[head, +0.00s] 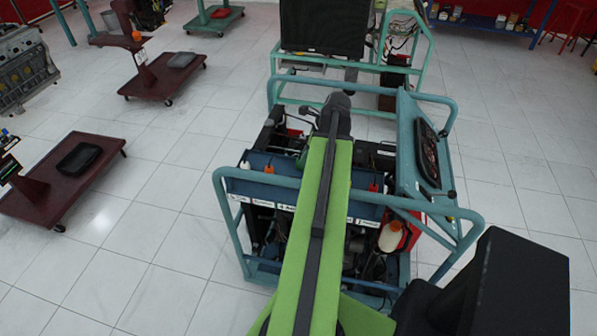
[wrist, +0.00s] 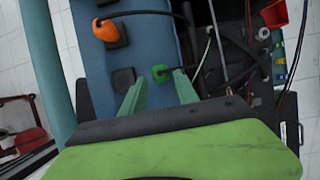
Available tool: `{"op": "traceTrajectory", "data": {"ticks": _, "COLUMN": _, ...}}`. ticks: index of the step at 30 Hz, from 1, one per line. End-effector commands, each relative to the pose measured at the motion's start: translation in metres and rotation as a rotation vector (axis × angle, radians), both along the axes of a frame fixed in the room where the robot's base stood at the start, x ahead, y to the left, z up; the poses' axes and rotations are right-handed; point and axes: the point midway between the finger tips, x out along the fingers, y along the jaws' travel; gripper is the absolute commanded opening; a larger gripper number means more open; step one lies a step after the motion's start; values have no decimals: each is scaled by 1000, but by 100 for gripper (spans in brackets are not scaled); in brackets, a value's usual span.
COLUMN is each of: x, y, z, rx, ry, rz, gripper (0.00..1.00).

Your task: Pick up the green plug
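The green plug (wrist: 160,73) sits on the blue panel (wrist: 150,55) of the engine trainer in the wrist view, with a dark cable running from it to the right. My gripper (wrist: 160,82) has two teal fingers, spread apart. The plug shows between the fingertips, near their far ends. I cannot tell whether either finger touches it. In the head view my green arm covers the middle of the trainer, and I cannot make out the plug or my fingertips there.
An orange plug (wrist: 106,30) with a black cable sits farther up the panel. An empty dark socket (wrist: 123,78) lies left of the fingers. The trainer's teal tube frame (head: 232,172) surrounds the area. Cables and a red part (wrist: 273,14) are to the right.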

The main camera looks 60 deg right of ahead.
Motion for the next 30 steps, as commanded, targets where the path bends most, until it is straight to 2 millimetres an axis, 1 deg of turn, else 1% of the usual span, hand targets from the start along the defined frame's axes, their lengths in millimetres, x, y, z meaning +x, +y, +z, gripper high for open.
{"op": "traceTrajectory", "data": {"ticks": 1, "x": 3, "y": 1, "z": -17, "rx": 0, "ry": 0, "rz": 1, "gripper": 36}}
{"op": "traceTrajectory", "data": {"ticks": 3, "x": 8, "y": 2, "z": -30, "rx": 0, "ry": 0, "rz": 0, "gripper": 36}}
{"op": "traceTrajectory", "data": {"ticks": 6, "x": 13, "y": 4, "z": -39, "rx": 0, "ry": 0, "rz": 0, "gripper": 36}}
{"op": "traceTrajectory", "data": {"ticks": 12, "x": 14, "y": 4, "z": -35, "rx": 0, "ry": 0, "rz": 0, "gripper": 36}}
{"op": "traceTrajectory", "data": {"ticks": 13, "x": 14, "y": 4, "z": -35, "rx": 0, "ry": 0, "rz": 0, "gripper": 35}}
{"op": "traceTrajectory", "data": {"ticks": 21, "x": 14, "y": 4, "z": -35, "rx": 0, "ry": 0, "rz": 0, "gripper": 0}}
{"op": "traceTrajectory", "data": {"ticks": 30, "x": 14, "y": 4, "z": -35, "rx": 0, "ry": 0, "rz": 0, "gripper": 0}}
